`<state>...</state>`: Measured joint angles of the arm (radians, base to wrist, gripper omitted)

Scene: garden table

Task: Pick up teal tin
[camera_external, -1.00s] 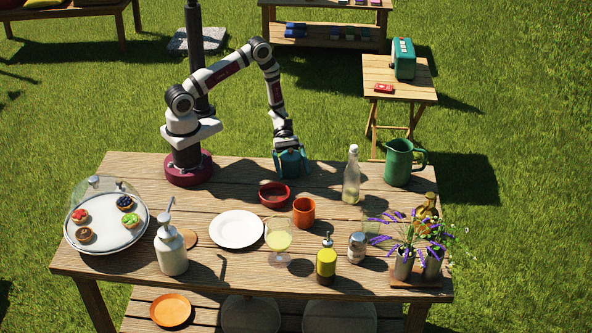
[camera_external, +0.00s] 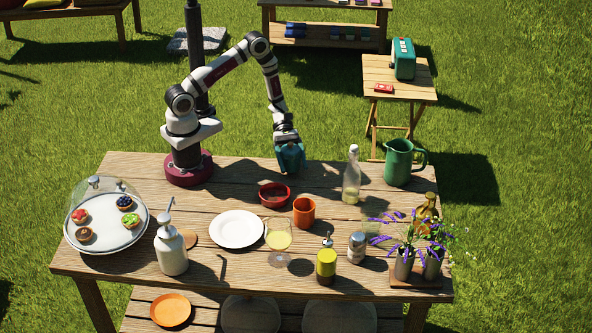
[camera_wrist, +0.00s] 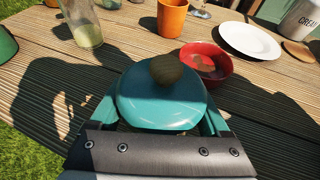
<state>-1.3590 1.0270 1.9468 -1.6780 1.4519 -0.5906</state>
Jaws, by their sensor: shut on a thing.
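The teal tin (camera_external: 290,159) is at the back edge of the table, under my arm's end in the external view. In the wrist view its round teal lid (camera_wrist: 150,100) with a brown knob fills the middle. My gripper (camera_external: 289,146) points down at the tin and is shut on it, with teal-coloured fingers on either side in the wrist view. The tin's lower part is hidden in the wrist view, and I cannot tell whether its base touches the table.
A red bowl (camera_external: 274,195) is just in front of the tin, with an orange cup (camera_external: 304,212) beyond it. A glass bottle (camera_external: 351,176) and green pitcher (camera_external: 398,162) stand to the right. A white plate (camera_external: 236,229) lies front left. Bare planks lie left of the bowl.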

